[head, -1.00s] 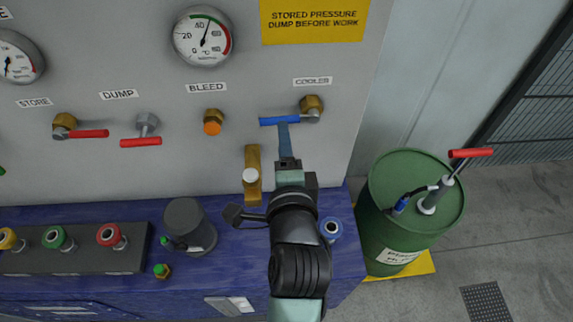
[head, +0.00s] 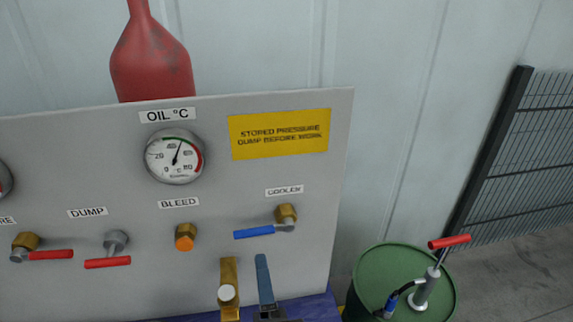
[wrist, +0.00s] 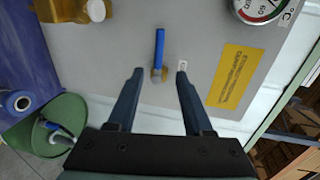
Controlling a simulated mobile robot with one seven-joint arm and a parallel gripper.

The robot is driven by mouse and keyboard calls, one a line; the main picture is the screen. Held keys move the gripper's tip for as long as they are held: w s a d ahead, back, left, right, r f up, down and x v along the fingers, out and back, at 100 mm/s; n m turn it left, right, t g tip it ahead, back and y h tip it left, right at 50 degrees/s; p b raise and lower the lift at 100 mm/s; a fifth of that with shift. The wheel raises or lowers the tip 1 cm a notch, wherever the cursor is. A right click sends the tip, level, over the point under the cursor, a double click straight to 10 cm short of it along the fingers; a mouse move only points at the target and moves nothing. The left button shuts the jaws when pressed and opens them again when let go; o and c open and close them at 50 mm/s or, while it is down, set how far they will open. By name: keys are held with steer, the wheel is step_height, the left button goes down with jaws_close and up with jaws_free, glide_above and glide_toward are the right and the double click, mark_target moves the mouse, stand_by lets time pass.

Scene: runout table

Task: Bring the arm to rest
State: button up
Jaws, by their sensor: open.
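My gripper (head: 264,262) shows at the bottom of the head view, below the blue cooler handle (head: 254,233), with a small gap in the picture. In the wrist view my gripper (wrist: 160,74) has its two dark fingers spread wide, with nothing held between them. The blue handle (wrist: 159,48) appears ahead, between and beyond the fingertips, clear of both. It sits on a brass valve (head: 287,213) on the grey panel, roughly level in the head view. The rest of my arm is out of the head view.
The grey panel (head: 60,180) carries a dump valve with a red handle (head: 108,262), an orange bleed cap (head: 184,243) and an oil gauge (head: 174,156). A brass fitting (head: 229,275) stands close left of my gripper. A green drum (head: 370,270) with a pump is at right.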

steer(key=w+d+r+n+t, duration=0.1)
steer(key=r+n+t, duration=0.15)
steer(key=r, duration=0.45)
steer(key=w+d+r+n+t+h, duration=0.1)
steer(key=r+n+t, duration=0.15)
steer(key=r, duration=0.45)
steer(key=w+d+r+n+t, duration=0.1)
steer(key=r+n, duration=0.2)
steer(key=r, duration=0.4)
steer(key=s+d+r+n+t+h, duration=0.1)
steer(key=s+r+n+t, duration=0.2)
steer(key=r, duration=0.7)
steer(key=s+d+r+n+t+h+b, duration=0.1)
steer(key=s+d+r+n+t+h, duration=0.1)
steer(key=r, duration=0.8)
steer(key=s+n+t, duration=0.1)
steer(key=s+n, duration=0.1)
steer(key=s, duration=0.1)
steer(key=shift+s+r, duration=0.15)
